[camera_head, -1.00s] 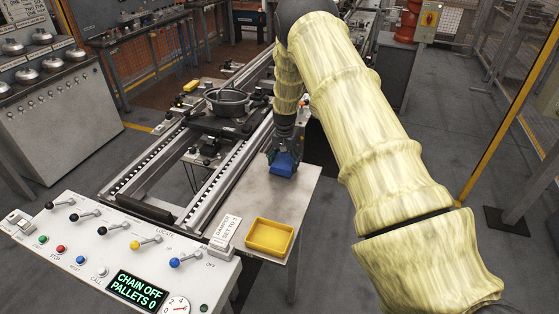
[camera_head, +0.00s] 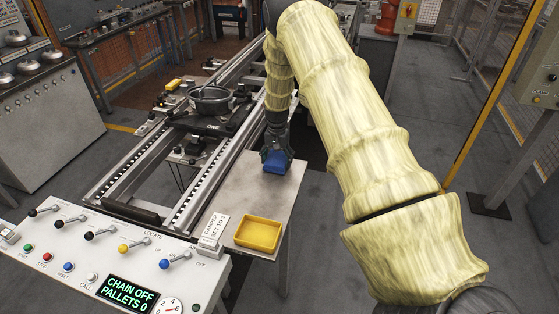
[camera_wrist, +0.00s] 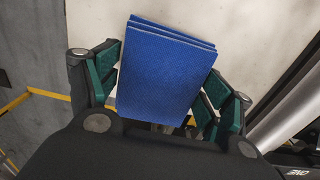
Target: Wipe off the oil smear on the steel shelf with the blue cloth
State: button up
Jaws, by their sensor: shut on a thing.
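The blue cloth (camera_head: 276,161), a folded pad, is held between the fingers of my gripper (camera_head: 276,150) at the far part of the steel shelf (camera_head: 236,202). In the wrist view the cloth (camera_wrist: 165,70) sits between the two green-padded fingers of my gripper (camera_wrist: 165,90), with pale shelf surface behind it. I cannot tell whether the cloth touches the shelf. No oil smear can be made out on the visible steel; the part under the cloth and gripper is hidden.
A yellow tray (camera_head: 258,247) and a white sign (camera_head: 213,229) stand at the shelf's near end. The control panel (camera_head: 60,262) with levers is at front left. The conveyor rail (camera_head: 200,190) runs along the shelf's left side, with a pallet carrying a dark round part (camera_head: 210,101).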

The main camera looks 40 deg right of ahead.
jog(key=shift+w+a+b, duration=0.25)
jog(key=shift+w+a, duration=0.6)
jog(key=shift+w, duration=0.25)
jog(key=shift+w+a+b, duration=0.2)
jog(key=shift+w+a, duration=0.65)
jog(key=shift+w, duration=0.25)
jog(key=o, duration=0.9)
jog(key=shift+r, duration=0.1)
notch_tip(320, 180, up, 12)
jog(key=shift+f, duration=0.1)
